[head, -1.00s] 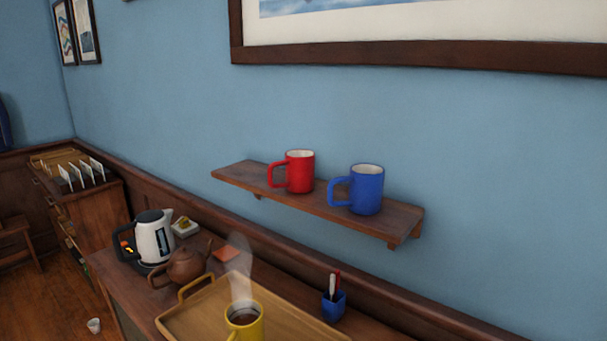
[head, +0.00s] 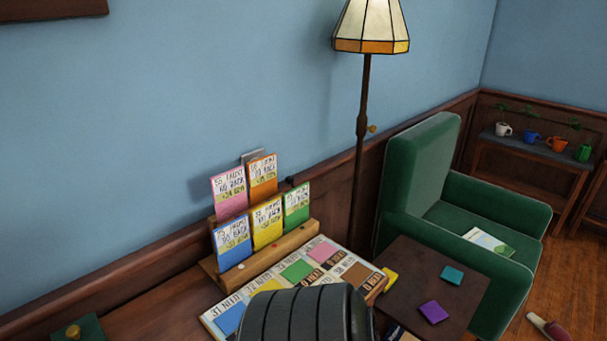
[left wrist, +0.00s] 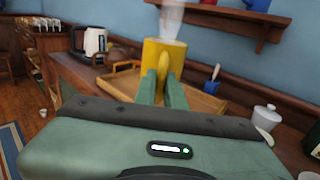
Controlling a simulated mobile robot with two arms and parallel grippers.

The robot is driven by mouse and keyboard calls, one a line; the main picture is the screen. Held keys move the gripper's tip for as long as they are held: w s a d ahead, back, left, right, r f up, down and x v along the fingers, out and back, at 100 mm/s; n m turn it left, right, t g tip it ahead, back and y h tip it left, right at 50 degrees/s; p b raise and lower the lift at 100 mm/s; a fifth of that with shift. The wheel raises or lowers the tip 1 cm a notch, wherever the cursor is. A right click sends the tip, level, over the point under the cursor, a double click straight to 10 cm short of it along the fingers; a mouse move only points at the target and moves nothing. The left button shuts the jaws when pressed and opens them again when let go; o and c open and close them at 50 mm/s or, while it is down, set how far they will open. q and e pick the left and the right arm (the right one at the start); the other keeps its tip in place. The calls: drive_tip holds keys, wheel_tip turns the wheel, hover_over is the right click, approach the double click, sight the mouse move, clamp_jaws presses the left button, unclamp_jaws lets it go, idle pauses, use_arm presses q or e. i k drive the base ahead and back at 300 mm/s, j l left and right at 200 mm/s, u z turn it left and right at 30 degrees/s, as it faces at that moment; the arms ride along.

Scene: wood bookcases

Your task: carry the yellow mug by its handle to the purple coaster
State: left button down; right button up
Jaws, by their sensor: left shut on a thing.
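The yellow mug (left wrist: 162,52) is in the left wrist view, upright and steaming. My left gripper (left wrist: 163,90) is shut on its handle (left wrist: 163,68), with green fingers on either side. The fingers hide the mug's lower part, so its clearance above the wooden tray (left wrist: 200,98) is hard to judge. The purple coaster (head: 433,312) lies on a small dark side table (head: 412,262) at the lower right of the head view. The mug and left gripper fingers are not in the head view. My right gripper is in neither view.
A teal coaster (head: 453,275) and a yellow one (head: 390,279) share the side table. A green armchair (head: 415,185) and floor lamp (head: 364,120) stand behind it. A card rack (head: 265,252) and printed board (head: 345,267) are to its left. A white lidded pot (left wrist: 266,117) is right of the tray.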

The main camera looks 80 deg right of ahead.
sight(434, 317)
drive_tip(key=k+l+z, duration=0.25)
drive_tip(key=k, duration=0.25)
drive_tip(key=k+l+z, duration=0.25)
drive_tip(key=k+l, duration=0.15)
drive_tip(key=k+z, duration=0.1)
drive_tip(key=z, duration=3)
